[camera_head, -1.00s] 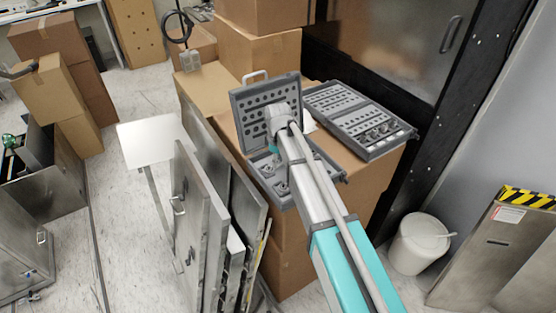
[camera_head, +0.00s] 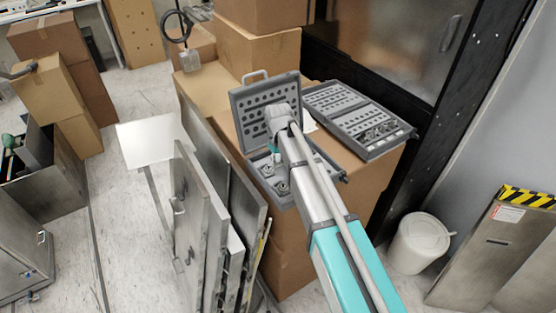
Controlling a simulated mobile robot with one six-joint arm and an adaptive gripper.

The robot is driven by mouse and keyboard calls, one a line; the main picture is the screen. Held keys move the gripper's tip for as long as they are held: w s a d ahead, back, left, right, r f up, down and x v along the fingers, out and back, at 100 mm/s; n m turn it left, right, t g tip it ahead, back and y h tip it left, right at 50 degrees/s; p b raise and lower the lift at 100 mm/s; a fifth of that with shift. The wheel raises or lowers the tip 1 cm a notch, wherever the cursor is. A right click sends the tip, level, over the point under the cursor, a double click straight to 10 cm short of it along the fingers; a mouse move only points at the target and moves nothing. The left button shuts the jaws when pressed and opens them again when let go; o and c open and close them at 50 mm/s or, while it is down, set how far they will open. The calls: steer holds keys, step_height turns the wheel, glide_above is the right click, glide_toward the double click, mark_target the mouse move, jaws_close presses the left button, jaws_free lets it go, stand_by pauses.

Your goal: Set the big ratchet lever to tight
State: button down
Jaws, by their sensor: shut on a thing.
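An open grey tool case (camera_head: 238,104) stands on cardboard boxes at the centre, its lid upright at the back. Small metal ratchet parts (camera_head: 281,187) lie in its lower tray. My gripper (camera_head: 274,152) points down into the case in front of the lid, mostly hidden by my own wrist. It is shut on the big ratchet lever at the back of the tray. The lever is too small and covered to show whether it is set to tight.
A second open grey case (camera_head: 355,112) lies to the right on the same boxes. Upright metal panels (camera_head: 205,230) stand close at the left front. A white bucket (camera_head: 418,243) is on the floor at the right. A dark-framed door rises behind.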

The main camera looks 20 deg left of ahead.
steer(key=m, duration=0.6)
steer(key=shift+s+d, duration=0.1)
steer(key=shift+s, duration=0.2)
steer(key=shift+m, duration=0.3)
steer(key=shift+c, duration=1.8)
jaws_free()
steer(key=shift+w+n, duration=0.1)
steer(key=shift+n, duration=0.3)
